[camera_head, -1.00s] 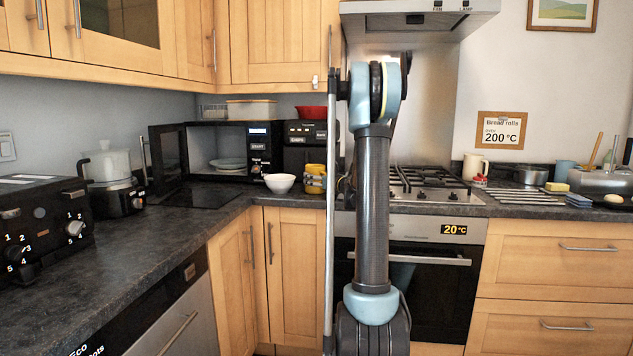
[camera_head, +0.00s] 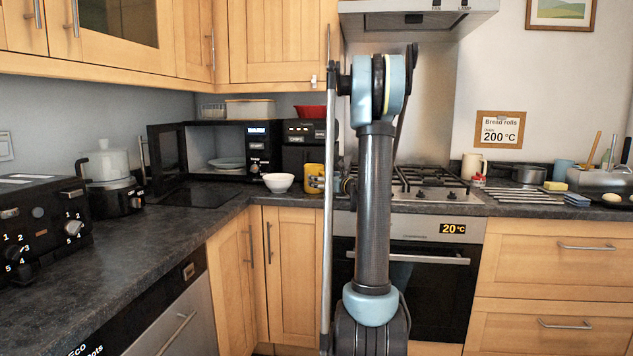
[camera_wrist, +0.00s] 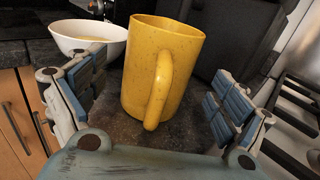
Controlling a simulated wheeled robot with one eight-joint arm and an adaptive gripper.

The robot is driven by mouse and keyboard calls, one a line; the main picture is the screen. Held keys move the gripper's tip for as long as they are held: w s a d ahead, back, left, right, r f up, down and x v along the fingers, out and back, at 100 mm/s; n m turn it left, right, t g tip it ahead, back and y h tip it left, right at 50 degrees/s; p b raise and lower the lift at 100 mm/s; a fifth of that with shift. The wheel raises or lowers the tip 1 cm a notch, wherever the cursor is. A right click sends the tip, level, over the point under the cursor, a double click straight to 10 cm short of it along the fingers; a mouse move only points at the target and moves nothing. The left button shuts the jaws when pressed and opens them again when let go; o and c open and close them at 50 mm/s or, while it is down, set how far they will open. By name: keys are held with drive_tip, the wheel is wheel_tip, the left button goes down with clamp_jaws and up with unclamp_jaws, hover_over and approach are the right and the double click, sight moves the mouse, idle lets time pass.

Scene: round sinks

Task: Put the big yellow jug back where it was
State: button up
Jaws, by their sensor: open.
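The big yellow jug (camera_wrist: 155,75) stands upright on the dark worktop in the wrist view, its handle facing my gripper. In the head view the jug (camera_head: 314,177) shows beside the white bowl, partly hidden behind my arm. My gripper (camera_wrist: 160,115) is open, with blue-padded fingers on either side of the jug. A gap shows between the jug and each finger. In the head view the fingers are mostly hidden by my arm.
A white bowl (camera_head: 278,182) stands close to the left of the jug, and also in the wrist view (camera_wrist: 88,38). A black coffee machine (camera_head: 303,145) is behind it. An open microwave (camera_head: 228,150) stands left, and a gas hob (camera_head: 425,183) right.

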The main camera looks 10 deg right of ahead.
drive_tip(key=v, duration=0.7)
drive_tip(key=shift+s+d, duration=0.15)
drive_tip(key=shift+s, duration=0.05)
drive_tip(key=s+a+f+n+g, duration=0.3)
drive_tip(key=s+a+n, duration=0.2)
drive_tip(key=s+n, duration=0.15)
drive_tip(key=s+a+f+n+g+h, duration=0.1)
drive_tip(key=s+a+f+n+g, duration=0.3)
drive_tip(key=s, duration=0.4)
drive_tip(key=s+a+f+n+g, duration=0.1)
drive_tip(key=s+a+f+n, duration=0.1)
drive_tip(key=s+a+n, duration=0.5)
drive_tip(key=s+d+f+n+g+h, duration=0.2)
drive_tip(key=s+d+f+n, duration=0.1)
drive_tip(key=s, duration=0.5)
drive_tip(key=s+d+f+n+g+h, duration=0.1)
drive_tip(key=s+d+f+n+h, duration=0.2)
drive_tip(key=s, duration=0.6)
drive_tip(key=s+d+f+n+g+h, duration=0.2)
drive_tip(key=s+d+f+n, duration=0.2)
drive_tip(key=s+f+n, duration=0.2)
drive_tip(key=shift+s+f+n+g, duration=0.35)
drive_tip(key=shift+s+n, duration=0.2)
drive_tip(key=shift+s, duration=0.6)
